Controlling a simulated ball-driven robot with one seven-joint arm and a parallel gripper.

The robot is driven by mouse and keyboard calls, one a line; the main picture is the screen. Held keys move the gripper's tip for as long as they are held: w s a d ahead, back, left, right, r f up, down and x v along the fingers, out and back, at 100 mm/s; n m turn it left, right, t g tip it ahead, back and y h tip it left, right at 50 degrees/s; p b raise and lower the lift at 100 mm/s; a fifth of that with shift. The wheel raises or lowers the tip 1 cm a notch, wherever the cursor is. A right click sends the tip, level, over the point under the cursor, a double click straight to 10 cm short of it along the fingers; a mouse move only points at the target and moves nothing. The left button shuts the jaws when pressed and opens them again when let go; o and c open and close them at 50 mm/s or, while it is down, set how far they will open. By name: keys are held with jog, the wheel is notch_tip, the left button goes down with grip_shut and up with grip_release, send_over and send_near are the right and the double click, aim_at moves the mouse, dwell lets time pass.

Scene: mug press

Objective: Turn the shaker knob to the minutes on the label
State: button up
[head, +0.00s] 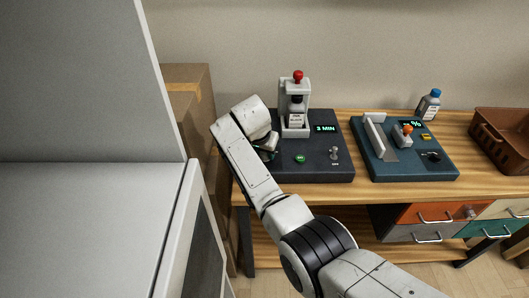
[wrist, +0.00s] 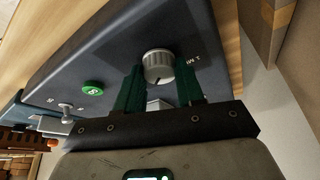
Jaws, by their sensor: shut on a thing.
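The shaker (head: 320,172) is a dark grey unit on the wooden bench. Its display (head: 325,128) reads "3 MIN". In the head view my gripper (head: 268,143) is at the shaker's left side, and the knob is hidden.
A green button (head: 300,159) and a toggle switch (head: 335,153) sit on the shaker's top. To the right are a blue device (head: 415,168), a small bottle (head: 429,104) and a brown basket (head: 503,140). A cardboard box (head: 187,80) stands left of the bench.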

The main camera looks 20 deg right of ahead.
dwell(0.3)
jog(key=o, duration=1)
jog(key=shift+o, duration=0.2)
jog(key=shift+r, duration=0.1)
jog(key=v, duration=1)
jog(key=shift+s+a+r, duration=0.15)
jog(key=shift+r, duration=0.05)
